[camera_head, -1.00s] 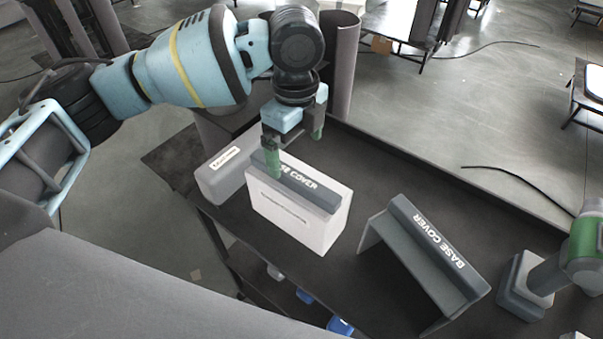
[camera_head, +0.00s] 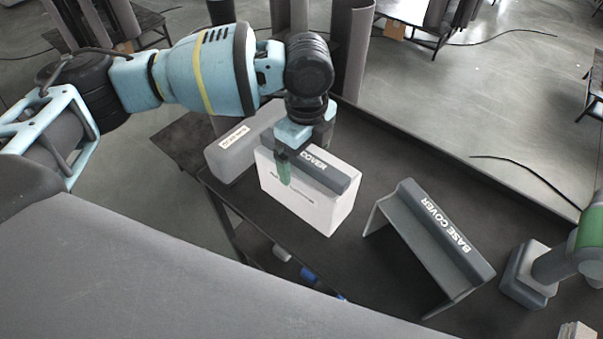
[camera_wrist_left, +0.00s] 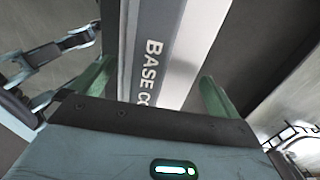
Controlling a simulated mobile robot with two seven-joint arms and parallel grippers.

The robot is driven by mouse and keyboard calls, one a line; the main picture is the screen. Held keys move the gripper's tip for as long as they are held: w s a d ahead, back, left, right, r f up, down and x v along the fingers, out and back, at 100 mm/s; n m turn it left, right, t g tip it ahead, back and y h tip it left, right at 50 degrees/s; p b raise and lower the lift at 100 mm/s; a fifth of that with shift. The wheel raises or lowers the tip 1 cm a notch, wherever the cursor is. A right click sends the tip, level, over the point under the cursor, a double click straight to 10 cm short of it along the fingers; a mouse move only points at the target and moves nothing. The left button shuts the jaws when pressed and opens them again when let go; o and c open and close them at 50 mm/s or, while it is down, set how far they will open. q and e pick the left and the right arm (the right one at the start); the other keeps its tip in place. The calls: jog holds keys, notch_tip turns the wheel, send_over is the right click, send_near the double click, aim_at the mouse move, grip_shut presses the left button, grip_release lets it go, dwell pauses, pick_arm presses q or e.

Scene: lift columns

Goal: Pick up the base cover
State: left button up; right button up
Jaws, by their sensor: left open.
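A dark grey base cover (camera_head: 342,180) forms the top of an upright white block (camera_head: 312,210) on the dark table. Its lettering is partly hidden by my left gripper (camera_head: 304,158). The left gripper points down over this cover, open, with one green finger on the near side; the far finger is mostly hidden. In the left wrist view, the cover's lettering (camera_wrist_left: 151,72) shows between the two green fingers of the gripper (camera_wrist_left: 155,82), with gaps on both sides. A second, angled base cover (camera_head: 445,232) stands to the right, apart from the gripper. My right gripper is not in view.
A grey labelled box (camera_head: 230,150) stands close on the left of the white block. A grey and green jointed object (camera_head: 560,262) stands at the right. The dark table (camera_head: 375,150) is bare behind the covers. Blue items show below the table's near edge.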

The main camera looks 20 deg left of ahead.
pick_arm(q)
jog(key=shift+f, duration=0.5)
jog(key=c, duration=1.1)
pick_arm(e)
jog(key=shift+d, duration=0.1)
pick_arm(q)
jog(key=shift+r, duration=0.1)
